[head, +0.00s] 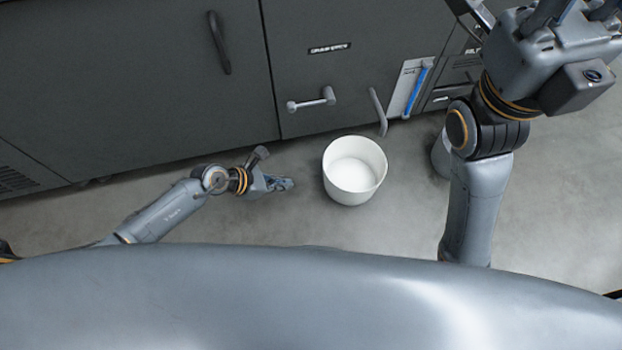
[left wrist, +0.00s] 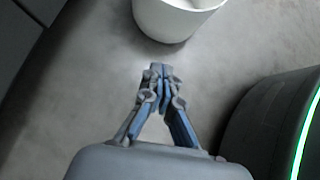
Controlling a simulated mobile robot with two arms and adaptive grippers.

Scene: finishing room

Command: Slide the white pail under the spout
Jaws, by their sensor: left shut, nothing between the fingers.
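The white pail (head: 352,185) stands upright and open-topped on the grey floor in front of the dark cabinet, and its inside looks empty. It also shows at the top of the left wrist view (left wrist: 172,22). My left gripper (head: 288,184) is low beside the pail, just to its left in the head view, with a small gap between them. In the left wrist view its fingers (left wrist: 158,70) are shut with nothing between them. The spout (head: 378,110) appears to be the grey curved pipe on the cabinet front, above and behind the pail. My right arm is raised at the right, its fingertips out of clear view.
The dark cabinet (head: 130,80) runs along the back, with a lever handle (head: 311,101) left of the spout and a blue-handled panel (head: 416,90) to its right. A grey container (head: 441,155) stands partly hidden behind my right arm.

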